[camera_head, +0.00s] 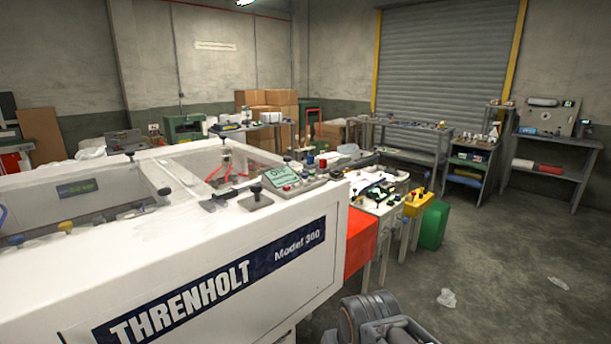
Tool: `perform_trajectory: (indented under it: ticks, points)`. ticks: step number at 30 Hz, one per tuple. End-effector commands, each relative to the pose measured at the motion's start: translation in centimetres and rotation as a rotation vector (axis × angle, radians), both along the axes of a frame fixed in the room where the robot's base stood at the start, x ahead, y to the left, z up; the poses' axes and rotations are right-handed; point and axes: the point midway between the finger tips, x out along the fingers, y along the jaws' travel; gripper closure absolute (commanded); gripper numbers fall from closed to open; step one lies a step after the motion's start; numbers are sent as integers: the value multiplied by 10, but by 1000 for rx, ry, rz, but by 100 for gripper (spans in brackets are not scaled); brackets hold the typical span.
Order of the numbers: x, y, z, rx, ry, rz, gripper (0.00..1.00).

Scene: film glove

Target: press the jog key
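A control panel (285,178) with a pale green display and small red keys sits on the top right end of a white machine (310,272) marked THRENHOLT Model 300. A small pad with a black knob (256,191) stands just left of it. The keys are too small to read, so I cannot tell which is the jog key. A dark grey rounded part of my arm (380,322) shows at the bottom edge, to the right of and below the machine's end. My gripper's fingers are not in view.
The machine's open top holds several knobs and red parts. A red block (361,240), a white bench, a yellow box (418,202) and a green bin (433,225) stand beyond its right end. The floor at right is open, with scraps of film (446,298).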

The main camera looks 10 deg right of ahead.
Motion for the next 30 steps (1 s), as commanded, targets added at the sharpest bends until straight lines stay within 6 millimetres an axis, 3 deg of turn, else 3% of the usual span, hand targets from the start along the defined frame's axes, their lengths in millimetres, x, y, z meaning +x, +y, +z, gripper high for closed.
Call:
perform_trajectory:
  ticks: [13,30]
  points:
    - [0,0,0,0,0,0,100]
    - [0,0,0,0,0,0,100]
